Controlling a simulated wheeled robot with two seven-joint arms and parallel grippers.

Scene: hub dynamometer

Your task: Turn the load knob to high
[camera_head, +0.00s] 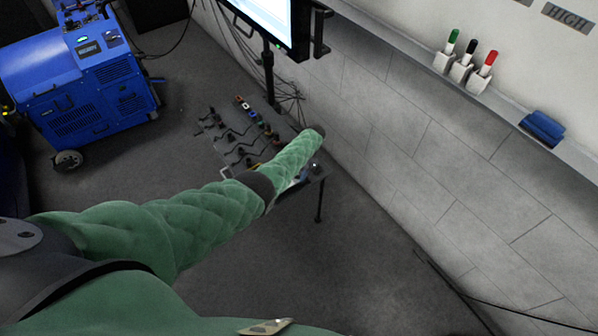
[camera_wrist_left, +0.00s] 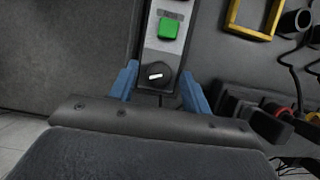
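The load knob (camera_wrist_left: 155,75) is round and black with a white pointer mark lying nearly level in the left wrist view. It sits on a narrow light-faced control box (camera_wrist_left: 163,48), below a green square button (camera_wrist_left: 168,28). My left gripper (camera_wrist_left: 159,78) is open, its two blue fingers on either side of the knob and box. A gap shows between the fingers and the knob; contact cannot be made out. In the head view my green-sleeved left arm reaches over the table and hides most of the gripper.
A table (camera_head: 228,165) holds several tools and cables. A blue machine (camera_head: 80,85) stands at the far left, and a monitor (camera_head: 268,18) stands behind the table. The grey wall at right carries a ledge with three markers, a blue eraser (camera_head: 542,128) and a "HIGH" sign (camera_head: 567,18).

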